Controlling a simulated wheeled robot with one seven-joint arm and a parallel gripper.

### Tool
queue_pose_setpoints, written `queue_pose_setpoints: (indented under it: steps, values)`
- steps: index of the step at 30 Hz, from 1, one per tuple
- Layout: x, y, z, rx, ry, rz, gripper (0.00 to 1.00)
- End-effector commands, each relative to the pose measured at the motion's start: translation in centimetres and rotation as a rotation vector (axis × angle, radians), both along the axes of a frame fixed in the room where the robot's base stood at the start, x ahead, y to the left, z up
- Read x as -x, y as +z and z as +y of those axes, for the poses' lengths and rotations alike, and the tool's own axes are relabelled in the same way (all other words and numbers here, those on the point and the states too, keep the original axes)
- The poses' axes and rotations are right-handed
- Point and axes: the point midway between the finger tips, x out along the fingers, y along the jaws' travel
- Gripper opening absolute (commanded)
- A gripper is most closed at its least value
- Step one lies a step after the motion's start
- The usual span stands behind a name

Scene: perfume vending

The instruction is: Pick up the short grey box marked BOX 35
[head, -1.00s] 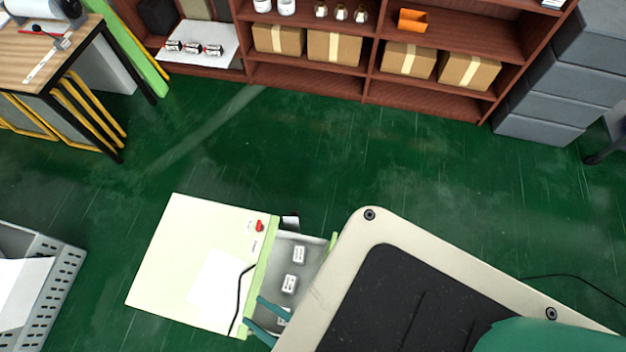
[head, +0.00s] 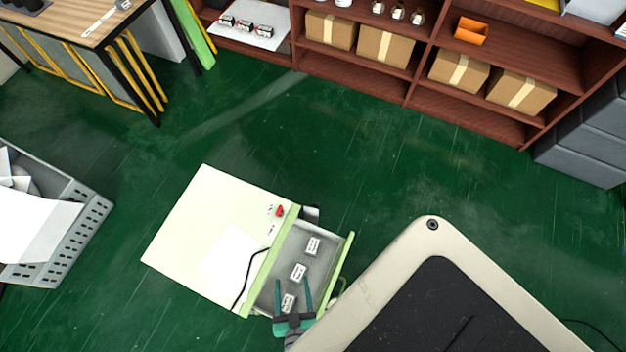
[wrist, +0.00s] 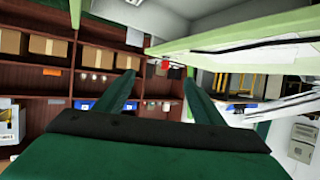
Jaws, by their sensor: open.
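Three small white boxes with dark print lie in the grey open drawer (head: 328,259) of a pale cabinet (head: 195,225). One box (head: 313,246) is at the far end, one (head: 298,272) in the middle, and one (head: 288,302) at the near end. The print is too small to read, so I cannot tell which is BOX 35. My green gripper (head: 293,286) is open and empty over the near part of the drawer, its fingers beside the middle and near boxes. The wrist view also shows its open fingers (wrist: 161,88), with no box in sight.
A red button (head: 280,211) and a black cable are on the cabinet top. A grey crate (head: 75,225) with papers stands at left. A brown shelf (head: 365,82) with cartons stands at the back. Green floor between is clear.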

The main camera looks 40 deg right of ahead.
Motion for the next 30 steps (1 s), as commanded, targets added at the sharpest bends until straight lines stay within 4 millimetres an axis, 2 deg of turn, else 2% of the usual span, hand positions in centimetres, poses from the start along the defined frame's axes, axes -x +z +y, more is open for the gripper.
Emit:
queue_pose_setpoints:
  steps: [1,6,12,16,23,30]
  values:
    - [-0.4,-1.9,-0.7,-0.006,-0.044,0.008,0.62]
    - [-1.3,-7.4,-2.5,-0.028,-0.164,0.033,0.62]
    - [-1.9,-12.8,-4.9,-0.054,-0.281,0.059,0.62]
    - [-1.9,-14.7,-6.0,-0.064,-0.323,0.069,0.62]
    - [-2.0,-16.0,-7.0,-0.071,-0.35,0.075,0.62]
    - [-3.7,-17.7,-9.7,-0.07,-0.351,0.075,0.62]
